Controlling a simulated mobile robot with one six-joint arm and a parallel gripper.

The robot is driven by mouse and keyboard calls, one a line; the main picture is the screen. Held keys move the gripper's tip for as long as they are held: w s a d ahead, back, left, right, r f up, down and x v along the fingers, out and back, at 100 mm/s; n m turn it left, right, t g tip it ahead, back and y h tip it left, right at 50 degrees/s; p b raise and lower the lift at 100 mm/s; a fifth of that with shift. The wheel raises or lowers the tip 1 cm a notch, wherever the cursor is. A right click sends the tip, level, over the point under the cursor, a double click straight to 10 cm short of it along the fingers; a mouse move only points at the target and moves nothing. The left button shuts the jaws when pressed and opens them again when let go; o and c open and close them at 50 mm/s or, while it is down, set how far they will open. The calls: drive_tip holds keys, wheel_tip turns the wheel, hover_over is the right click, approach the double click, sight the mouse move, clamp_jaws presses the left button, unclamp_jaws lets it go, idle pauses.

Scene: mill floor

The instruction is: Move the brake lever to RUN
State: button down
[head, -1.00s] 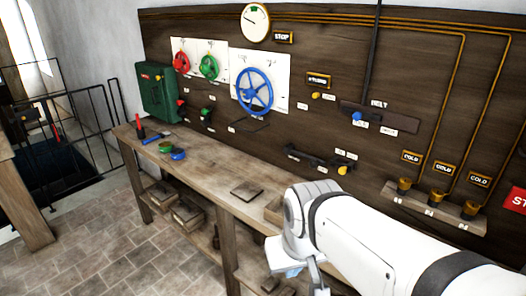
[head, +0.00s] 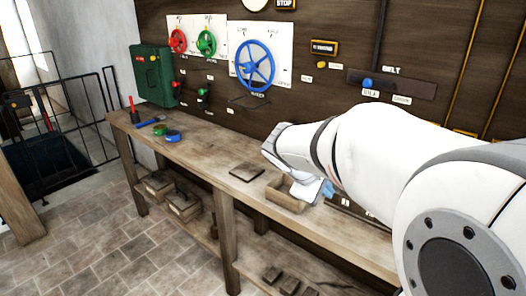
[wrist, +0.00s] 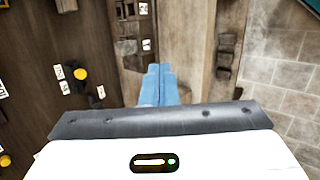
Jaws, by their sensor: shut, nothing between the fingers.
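No lever has a label that I can read as brake. In the wrist view a yellow knob (wrist: 81,74) stands on the dark wall with two small labels beside it; I cannot tell whether it belongs to the brake lever. In the head view my gripper (head: 325,190) is over the bench near a wooden box (head: 287,194). My white arm hides the wall behind it.
A blue-knobbed lever (head: 368,83) sits under the BELT sign. Red, green and blue handwheels (head: 254,64) are on the wall. The wooden bench (head: 205,160) carries a dark plate (head: 246,172) and small tools at its left end. Tiled floor (head: 110,250) is free in front.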

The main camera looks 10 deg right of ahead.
drive_tip(key=w+f+n+t+h+b, duration=0.2)
drive_tip(key=w+n+b, duration=0.2)
drive_tip(key=w, duration=0.5)
drive_tip(key=w+d+f+n+t+h+b, duration=0.1)
drive_tip(key=w+f+n+t+h+b, duration=0.1)
drive_tip(key=w, duration=0.6)
drive_tip(key=w+f+n+t+h+b, duration=0.3)
drive_tip(key=w+f+n+t+b, duration=0.1)
drive_tip(key=w+n+b, duration=0.3)
drive_tip(key=w, duration=0.2)
drive_tip(key=shift+w+d+f, duration=0.15)
drive_tip(key=shift+w+d, duration=0.2)
drive_tip(key=shift+d, duration=0.05)
drive_tip(key=shift+w+d, duration=0.1)
drive_tip(key=shift+d, duration=0.05)
drive_tip(key=b+x, duration=0.1)
drive_tip(key=x, duration=0.8)
drive_tip(key=shift+w+d, duration=0.2)
drive_tip(key=shift+d, duration=0.1)
drive_tip(key=shift+f, duration=0.1)
